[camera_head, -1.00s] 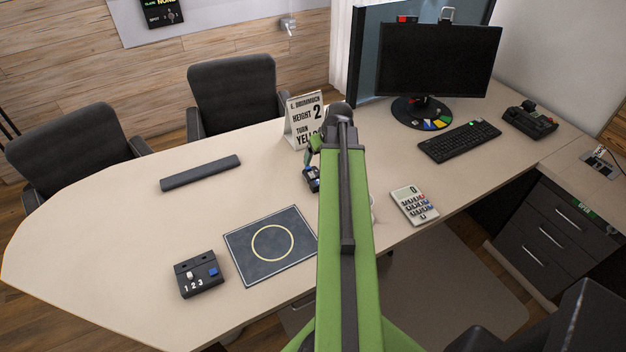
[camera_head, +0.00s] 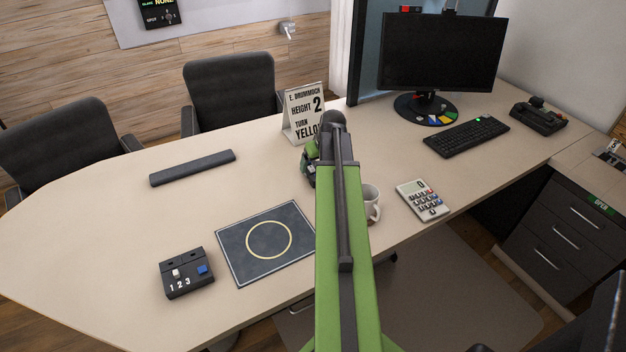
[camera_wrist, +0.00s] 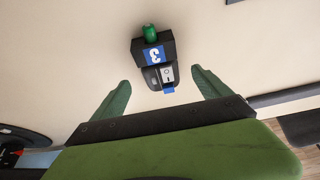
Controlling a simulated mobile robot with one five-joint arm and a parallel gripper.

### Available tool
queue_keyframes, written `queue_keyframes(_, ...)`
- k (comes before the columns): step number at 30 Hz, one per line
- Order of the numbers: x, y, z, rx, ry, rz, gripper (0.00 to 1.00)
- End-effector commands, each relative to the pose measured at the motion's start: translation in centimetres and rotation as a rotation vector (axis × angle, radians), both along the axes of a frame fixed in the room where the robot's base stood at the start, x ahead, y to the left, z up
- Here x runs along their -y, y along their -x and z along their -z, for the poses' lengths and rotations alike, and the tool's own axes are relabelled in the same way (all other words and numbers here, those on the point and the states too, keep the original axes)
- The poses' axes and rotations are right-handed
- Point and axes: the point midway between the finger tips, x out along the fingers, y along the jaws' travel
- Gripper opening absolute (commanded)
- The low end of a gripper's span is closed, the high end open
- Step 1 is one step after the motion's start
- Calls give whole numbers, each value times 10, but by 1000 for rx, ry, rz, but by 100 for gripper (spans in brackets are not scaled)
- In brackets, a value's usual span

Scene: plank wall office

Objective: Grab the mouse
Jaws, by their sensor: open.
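My gripper (camera_wrist: 161,84) is open, with its two green fingers spread wide in the wrist view. In front of them, roughly midway between the fingertips, is a small black device (camera_wrist: 140,48) with a green knob, a blue label reading 3 and a grey switch-like part. Nothing is held. I cannot tell whether this device is the mouse, and I make out no other clear mouse.
On the desk (camera_head: 90,215) are a white mug (camera_head: 371,206) close right of my arm, a calculator (camera_head: 423,199), a keyboard (camera_head: 466,137), a sign (camera_head: 303,115), a dark mat (camera_head: 235,260), a button box (camera_head: 185,273) and a black bar (camera_head: 192,168). The left desk end is clear.

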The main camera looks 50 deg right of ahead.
Motion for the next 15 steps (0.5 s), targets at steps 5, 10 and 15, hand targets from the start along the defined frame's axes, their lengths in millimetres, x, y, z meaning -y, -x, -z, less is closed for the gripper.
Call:
queue_keyframes(5, 3, -8, 15, 0, 0, -1, 87)
queue_keyframes(10, 8, -22, 43, 0, 0, -2, 87)
queue_keyframes(15, 8, -24, 45, 0, 0, -2, 87)
